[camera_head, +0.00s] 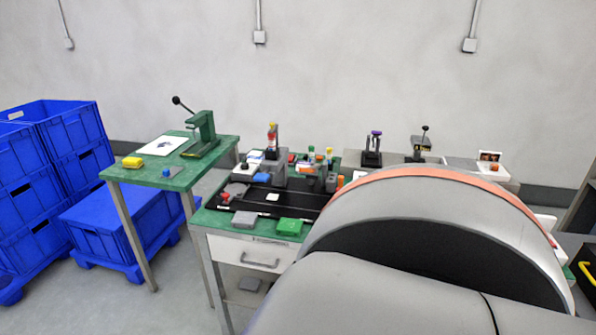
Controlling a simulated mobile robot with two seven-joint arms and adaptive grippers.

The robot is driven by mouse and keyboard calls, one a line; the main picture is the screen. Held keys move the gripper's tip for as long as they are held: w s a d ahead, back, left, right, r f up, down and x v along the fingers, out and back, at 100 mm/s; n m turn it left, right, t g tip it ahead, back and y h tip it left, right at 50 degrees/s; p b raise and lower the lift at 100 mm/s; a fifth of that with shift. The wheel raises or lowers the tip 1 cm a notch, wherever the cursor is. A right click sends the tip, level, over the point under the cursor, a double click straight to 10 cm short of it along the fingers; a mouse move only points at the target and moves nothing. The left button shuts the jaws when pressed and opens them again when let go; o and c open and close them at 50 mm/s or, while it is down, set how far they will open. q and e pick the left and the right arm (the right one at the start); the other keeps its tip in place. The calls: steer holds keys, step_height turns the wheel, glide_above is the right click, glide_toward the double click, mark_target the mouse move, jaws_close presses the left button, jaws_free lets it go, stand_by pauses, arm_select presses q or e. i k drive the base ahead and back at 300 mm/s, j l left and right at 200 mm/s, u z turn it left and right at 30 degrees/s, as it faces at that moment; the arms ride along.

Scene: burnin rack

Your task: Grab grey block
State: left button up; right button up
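A flat grey block (245,218) lies at the front left edge of the black-topped green workbench (300,230), beside a green block (289,226). Another grey piece (237,189) lies farther back on the black surface. A third grey piece (249,284) shows low down, below the drawer. I cannot tell which of these is the task's block. Neither of my grippers is in view. A large grey and orange part, which looks like my own arm, covers the lower right and hides much of the bench.
A green side table (160,182) with a lever press (202,134) and a yellow block (132,162) stands left. Blue crates (82,130) are stacked at far left. The bench has a white drawer (243,251). Several small coloured parts crowd its back. Floor between crates and bench is partly clear.

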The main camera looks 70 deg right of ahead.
mark_target(245, 220)
steer(key=z, duration=1.85)
